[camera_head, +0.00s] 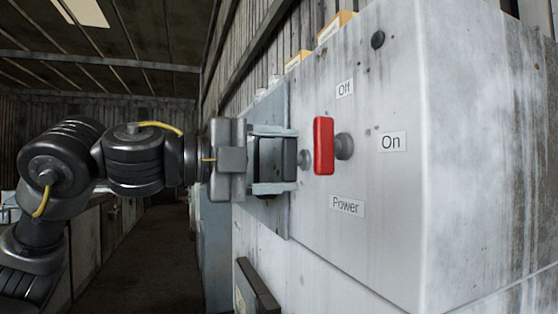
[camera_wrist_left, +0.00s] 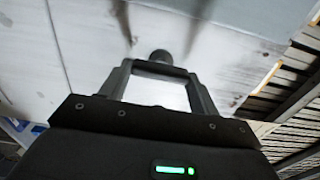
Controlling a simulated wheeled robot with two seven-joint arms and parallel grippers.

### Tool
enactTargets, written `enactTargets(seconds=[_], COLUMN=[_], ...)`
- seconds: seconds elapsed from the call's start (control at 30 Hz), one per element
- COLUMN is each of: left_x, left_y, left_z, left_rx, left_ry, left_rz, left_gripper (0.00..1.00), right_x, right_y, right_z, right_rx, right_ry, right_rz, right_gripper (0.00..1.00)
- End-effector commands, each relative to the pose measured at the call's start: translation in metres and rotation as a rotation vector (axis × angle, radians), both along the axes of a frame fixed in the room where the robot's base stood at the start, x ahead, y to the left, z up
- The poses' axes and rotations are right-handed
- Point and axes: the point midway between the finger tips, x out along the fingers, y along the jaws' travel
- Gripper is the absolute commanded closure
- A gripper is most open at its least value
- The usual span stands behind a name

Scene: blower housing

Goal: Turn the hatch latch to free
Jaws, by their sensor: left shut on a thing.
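My left gripper (camera_head: 285,160) reaches in from the left toward the front of a grey metal cabinet (camera_head: 400,220). Its fingers, one above and one below, are shut on a dark bar-shaped handle, which I take to be the hatch latch (camera_head: 290,158). A round grey pivot shows just right of it. In the left wrist view, the latch (camera_wrist_left: 160,69) spans between the fingertips, with a dark round knob behind it. The fingers hide part of the latch, and I see no label for its position. My right gripper is not in view.
A red power handle (camera_head: 323,146) stands upright close right of my left gripper, with labels "Off" (camera_head: 345,88), "On" (camera_head: 391,142) and "Power" (camera_head: 347,206) around it. A black round button (camera_head: 377,40) sits higher up. An open aisle (camera_head: 160,255) lies left of the cabinet.

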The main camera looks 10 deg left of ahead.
Motion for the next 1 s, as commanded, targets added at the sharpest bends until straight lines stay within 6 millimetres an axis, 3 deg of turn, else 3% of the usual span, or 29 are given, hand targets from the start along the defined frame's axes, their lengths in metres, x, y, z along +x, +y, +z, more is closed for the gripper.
enactTargets(seconds=[0.1, 0.13, 0.3, 0.67, 1.0], left_x=[0.0, 0.0, 0.0, -0.004, -0.039], left_y=[0.0, 0.0, 0.0, 0.006, 0.059], left_z=[0.0, 0.0, 0.0, -0.001, -0.003], left_rx=[0.003, 0.003, 0.002, 0.0, -0.001], left_ry=[-0.002, -0.002, -0.001, -0.001, -0.003], left_rz=[0.0, 0.0, 0.0, 0.001, 0.003], left_gripper=[0.61, 0.36, 0.16, 0.16, 0.16], right_x=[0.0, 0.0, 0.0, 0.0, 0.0], right_y=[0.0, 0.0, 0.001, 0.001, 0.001], right_z=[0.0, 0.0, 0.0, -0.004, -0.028], right_rx=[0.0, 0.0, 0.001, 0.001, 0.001], right_ry=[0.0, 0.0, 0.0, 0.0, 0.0], right_rz=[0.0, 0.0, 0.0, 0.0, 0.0], right_gripper=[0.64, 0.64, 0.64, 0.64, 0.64])
